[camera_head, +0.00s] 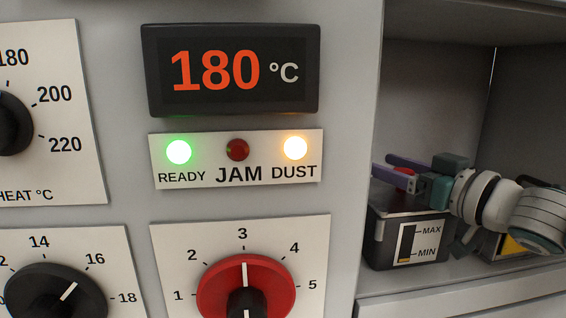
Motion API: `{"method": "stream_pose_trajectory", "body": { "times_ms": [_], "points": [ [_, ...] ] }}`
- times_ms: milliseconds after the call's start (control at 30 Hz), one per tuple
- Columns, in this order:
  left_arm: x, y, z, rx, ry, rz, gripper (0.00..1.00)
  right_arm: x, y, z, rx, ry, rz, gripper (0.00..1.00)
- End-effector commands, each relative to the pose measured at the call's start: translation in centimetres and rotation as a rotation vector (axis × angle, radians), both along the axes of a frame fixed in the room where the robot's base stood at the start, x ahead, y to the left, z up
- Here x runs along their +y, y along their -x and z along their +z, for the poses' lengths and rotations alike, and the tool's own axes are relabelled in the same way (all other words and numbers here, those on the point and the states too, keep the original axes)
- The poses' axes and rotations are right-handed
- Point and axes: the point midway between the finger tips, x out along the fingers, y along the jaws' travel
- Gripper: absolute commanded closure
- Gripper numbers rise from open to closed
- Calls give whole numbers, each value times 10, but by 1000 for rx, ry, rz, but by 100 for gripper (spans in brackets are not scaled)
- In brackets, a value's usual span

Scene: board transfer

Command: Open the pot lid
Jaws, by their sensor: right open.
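The pot (382,243) is a dark box in the alcove at the right, with a white MAX/MIN level label on its front. Its flat lid (390,203) lies on top and looks shut. A small red part (405,171), perhaps the lid's handle, shows above the lid between my fingers. My right gripper (381,165) reaches in from the right, its purple fingers spread and pointing left over the lid. It is open, with one finger on the far side and one on the near side of the red part. I cannot tell whether they touch it. My left gripper is out of view.
The alcove's left wall edge (368,110) stands close left of the pot. A yellow and black object (512,246) is partly hidden under my right arm. The panel at left has a 180 °C display (232,70), green READY and orange DUST lamps lit, and a red dial (220,290).

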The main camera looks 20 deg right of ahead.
Motion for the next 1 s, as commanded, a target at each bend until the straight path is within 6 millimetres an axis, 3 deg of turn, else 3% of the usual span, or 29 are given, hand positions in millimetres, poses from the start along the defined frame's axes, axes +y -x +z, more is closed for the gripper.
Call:
{"method": "stream_pose_trajectory", "body": {
  "times_ms": [267, 867, 1000],
  "points": [
    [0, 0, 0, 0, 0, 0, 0, 0, -1, 0, 0, 0, -1, 31],
    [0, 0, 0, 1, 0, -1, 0, 0, -1, 0, 0, 0, -1, 98],
    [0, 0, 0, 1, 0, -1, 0, 0, -1, 0, 0, 0, -1, 100]
  ]
}}
